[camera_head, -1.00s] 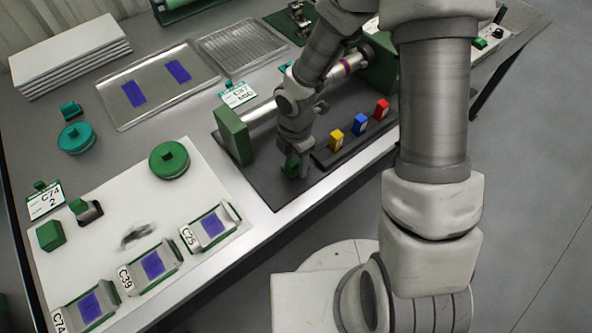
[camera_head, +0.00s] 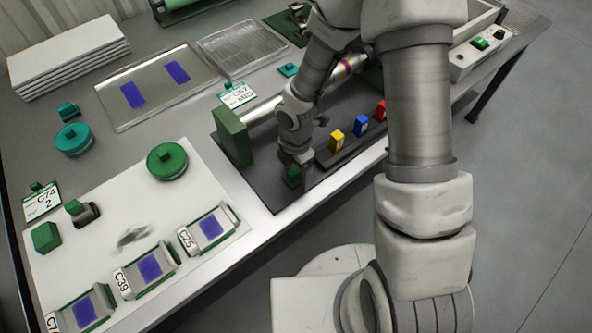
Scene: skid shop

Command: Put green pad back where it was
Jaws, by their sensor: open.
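A small dark green block (camera_head: 292,176), which may be the green pad, sits on the dark mat (camera_head: 262,190) near the table's front edge. My gripper (camera_head: 296,161) is open just above and behind it, close to its top. The fingertips are small, and I cannot tell whether they touch the block. Other green pieces are a round knobbed pad (camera_head: 167,161) and a cube-like block (camera_head: 45,237) on the white board. A small green-topped piece (camera_head: 76,207) stands on a dark base.
Yellow (camera_head: 336,140), blue (camera_head: 361,126) and red (camera_head: 380,110) blocks stand in a dark rack right of my gripper. A green upright (camera_head: 232,136) stands to its left. Labelled trays (camera_head: 150,268) with purple patches line the white board's front.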

